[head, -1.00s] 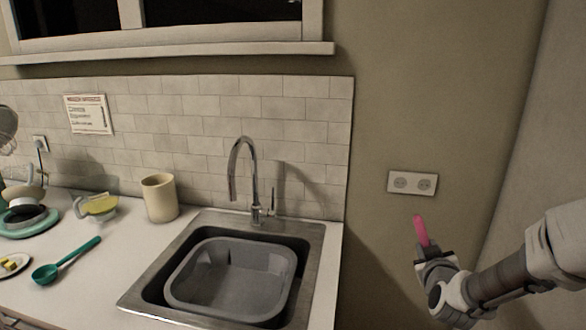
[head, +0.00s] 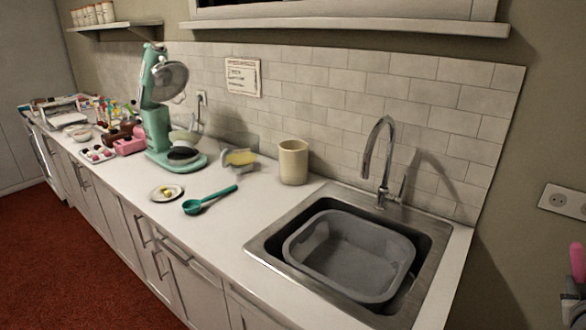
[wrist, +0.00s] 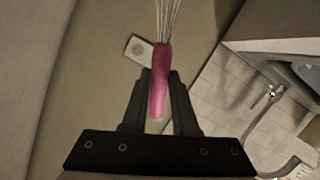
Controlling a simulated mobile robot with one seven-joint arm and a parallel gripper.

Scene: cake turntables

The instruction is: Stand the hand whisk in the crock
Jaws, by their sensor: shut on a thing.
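The hand whisk (wrist: 157,90) has a pink handle and thin wire loops. In the wrist view my gripper (wrist: 158,85) is shut on its handle, with the wires pointing away past the top edge of the picture. In the head view only the pink handle (head: 577,262) shows at the right edge, with a small part of my gripper (head: 574,288) below it. The crock (head: 293,162) is a cream, straight-sided pot standing upright on the counter, left of the sink by the tiled wall. The whisk is well to the right of the crock, apart from it.
A steel sink (head: 262,247) holds a grey basin (head: 300,262), with a tall tap (head: 364,160) behind. Bare counter lies in front of the crock.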

